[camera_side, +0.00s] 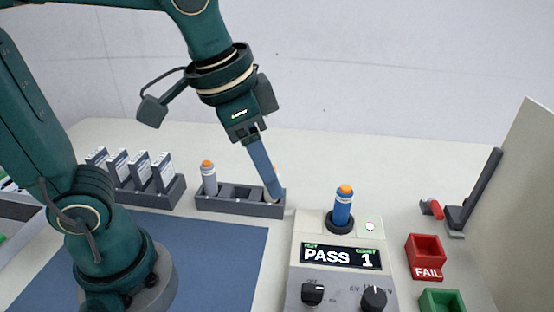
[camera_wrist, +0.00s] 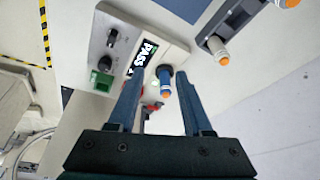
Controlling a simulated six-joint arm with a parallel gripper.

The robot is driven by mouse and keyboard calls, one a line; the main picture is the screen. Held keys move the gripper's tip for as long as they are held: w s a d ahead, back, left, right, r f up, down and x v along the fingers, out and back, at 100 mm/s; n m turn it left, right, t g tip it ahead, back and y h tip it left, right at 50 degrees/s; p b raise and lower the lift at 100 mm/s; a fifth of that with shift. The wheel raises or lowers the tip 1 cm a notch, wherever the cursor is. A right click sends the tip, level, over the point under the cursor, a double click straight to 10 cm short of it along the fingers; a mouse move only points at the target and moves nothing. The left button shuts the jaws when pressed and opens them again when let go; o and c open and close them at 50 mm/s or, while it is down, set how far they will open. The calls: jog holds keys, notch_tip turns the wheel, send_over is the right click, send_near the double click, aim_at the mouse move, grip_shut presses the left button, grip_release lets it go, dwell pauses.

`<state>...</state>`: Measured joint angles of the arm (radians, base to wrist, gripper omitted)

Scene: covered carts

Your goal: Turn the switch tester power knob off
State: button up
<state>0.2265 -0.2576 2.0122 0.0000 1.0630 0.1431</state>
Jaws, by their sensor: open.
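The switch tester (camera_side: 340,262) is a pale box at the lower right of the side view, its display reading "PASS 1". The power knob (camera_side: 312,293) is the black knob at its front left, near an "OFF" label; which way it points is too small to tell. It also shows in the wrist view (camera_wrist: 112,38). A blue, orange-tipped switch (camera_side: 343,207) stands upright in the tester's socket. My gripper (camera_wrist: 158,75) is open and apart from the knob. In the side view its fingers (camera_side: 272,192) are near the right end of the dark rack, behind and left of the tester.
A second black knob (camera_side: 373,299) is to the right of the power knob. The dark rack (camera_side: 235,209) holds a grey, orange-tipped switch (camera_side: 209,178). A red FAIL bin (camera_side: 426,258) and a green bin (camera_side: 441,301) stand right of the tester. A blue mat (camera_side: 215,255) lies to its left.

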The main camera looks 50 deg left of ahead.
jog(key=w+d+f+m+g, duration=0.2)
jog(key=d+f+m, duration=0.15)
jog(key=d, duration=0.35)
jog(key=m+g, duration=0.1)
jog(key=g, duration=0.1)
send_over(314, 287)
jog(key=shift+y, duration=0.4)
notch_tip(314, 287, down, 5)
jog(key=shift+a+r, duration=0.1)
jog(key=shift+r, duration=0.05)
jog(key=shift+s+f, duration=0.1)
jog(key=shift+f, duration=2.4)
grip_shut()
